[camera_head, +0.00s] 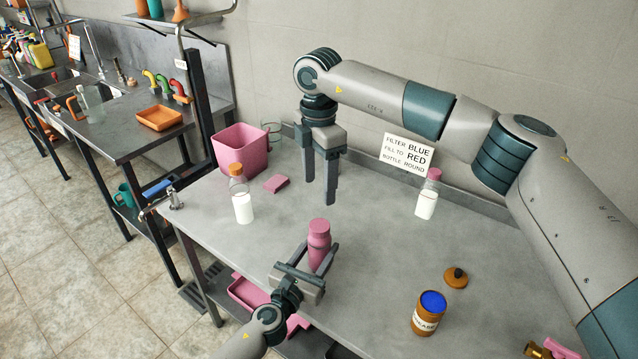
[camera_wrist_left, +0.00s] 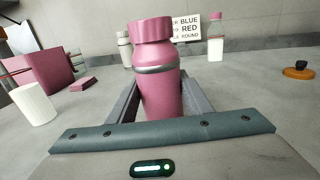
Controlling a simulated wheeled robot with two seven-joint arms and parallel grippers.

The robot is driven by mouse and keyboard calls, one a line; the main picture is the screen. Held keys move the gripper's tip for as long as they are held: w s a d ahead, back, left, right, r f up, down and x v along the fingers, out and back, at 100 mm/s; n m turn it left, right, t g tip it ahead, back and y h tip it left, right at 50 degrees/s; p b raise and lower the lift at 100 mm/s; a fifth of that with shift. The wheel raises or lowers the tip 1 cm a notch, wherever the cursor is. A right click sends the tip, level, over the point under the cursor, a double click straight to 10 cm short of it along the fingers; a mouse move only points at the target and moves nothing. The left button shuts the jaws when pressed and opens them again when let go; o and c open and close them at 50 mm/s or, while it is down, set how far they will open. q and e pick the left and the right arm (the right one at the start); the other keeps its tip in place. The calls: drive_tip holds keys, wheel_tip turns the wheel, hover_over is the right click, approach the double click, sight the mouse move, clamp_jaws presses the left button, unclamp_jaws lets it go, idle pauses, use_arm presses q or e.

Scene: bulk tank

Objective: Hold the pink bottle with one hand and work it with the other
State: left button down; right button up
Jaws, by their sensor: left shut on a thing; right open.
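The pink bottle (camera_head: 319,244) stands upright near the table's front edge, with its pink cap on. In the left wrist view the pink bottle (camera_wrist_left: 158,85) shows a grey band below the cap. My left gripper (camera_head: 314,262) is shut on the bottle's body from the front; its fingers (camera_wrist_left: 157,95) lie on both sides of it. My right gripper (camera_head: 330,188) is open and empty, pointing down above the table, behind the pink bottle and apart from it.
A pink bin (camera_head: 240,150) and a milk bottle with an orange cap (camera_head: 242,202) stand at left. The middle of the table (camera_head: 370,240) is clear.

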use_arm(q)
drive_tip(key=c, duration=0.8)
unclamp_jaws()
drive_tip(key=shift+c, duration=0.2)
drive_tip(key=shift+s+a, duration=0.1)
drive_tip(key=shift+s, duration=0.05)
drive_tip(key=shift+s+a, duration=0.25)
drive_tip(key=shift+s, duration=0.3)
drive_tip(key=b+v, duration=0.1)
drive_tip(key=v, duration=1.5)
drive_tip(key=shift+b, duration=0.4)
drive_tip(key=shift+w+a, duration=0.1)
